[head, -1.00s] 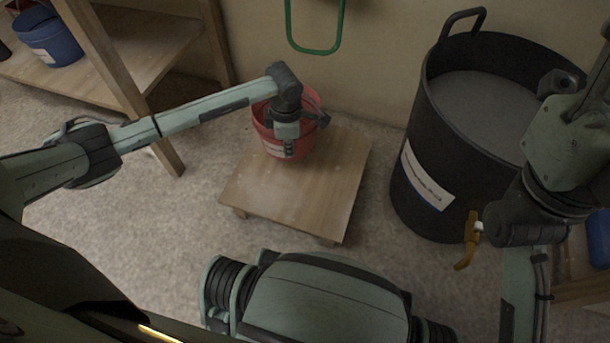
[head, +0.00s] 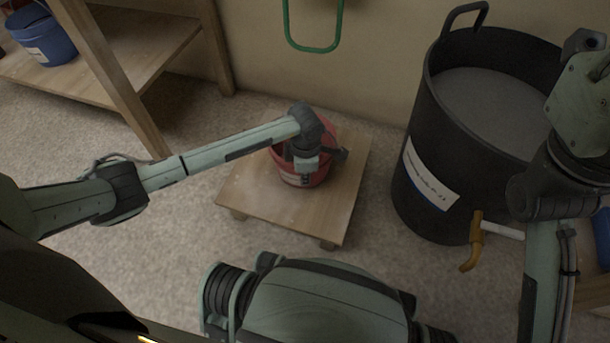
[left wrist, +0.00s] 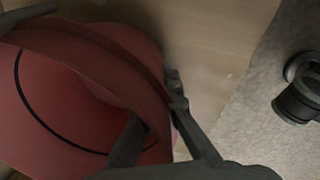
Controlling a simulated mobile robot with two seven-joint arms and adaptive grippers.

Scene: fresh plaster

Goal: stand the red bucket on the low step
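The red bucket (head: 318,178) is upright over the low wooden step (head: 257,205) in the head view. My left gripper (head: 306,172) is at its near side and covers part of it. In the left wrist view the red bucket (left wrist: 60,100) fills the left side, with one finger of my left gripper (left wrist: 155,125) against the red inside and the other beyond the rim, shut on the wall. I cannot tell whether the bucket's base touches the step. My right arm shows at the right, but its gripper is not in view.
A large black tub (head: 408,205) of grey material stands right of the step. A blue bucket (head: 45,42) sits on a wooden shelf (head: 135,65) at the left. A green loop (head: 287,25) hangs on the wall. A brown-handled tool (head: 472,245) is by the tub.

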